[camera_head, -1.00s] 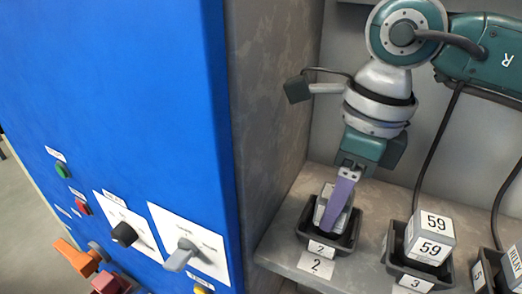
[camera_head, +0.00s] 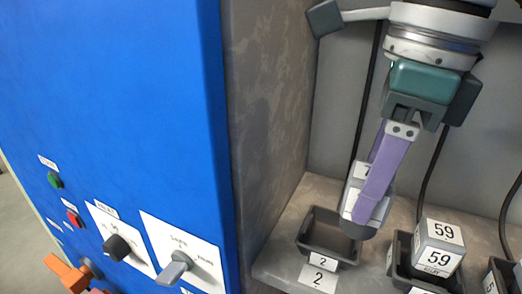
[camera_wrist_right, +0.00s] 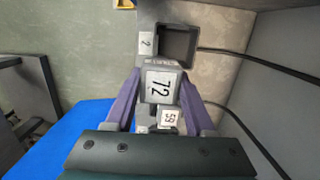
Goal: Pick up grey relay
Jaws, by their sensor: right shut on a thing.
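The grey relay (camera_head: 350,196), a block with white labels, is held in my right gripper (camera_head: 368,208). The purple fingers are shut on it and partly cover it. It hangs tilted, clear of the black tray labelled 2 (camera_head: 309,232), slightly above and to its right. In the right wrist view the relay (camera_wrist_right: 160,85) sits between both fingers, and its label reads 72. My left gripper is not in view.
Tray 2 is empty. A grey block labelled 59 (camera_head: 439,242) stands in the tray to the right (camera_head: 403,265), close to the held relay. Black cables hang behind. A blue panel (camera_head: 110,100) with switches stands at the left, beside a grey side wall (camera_head: 265,130).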

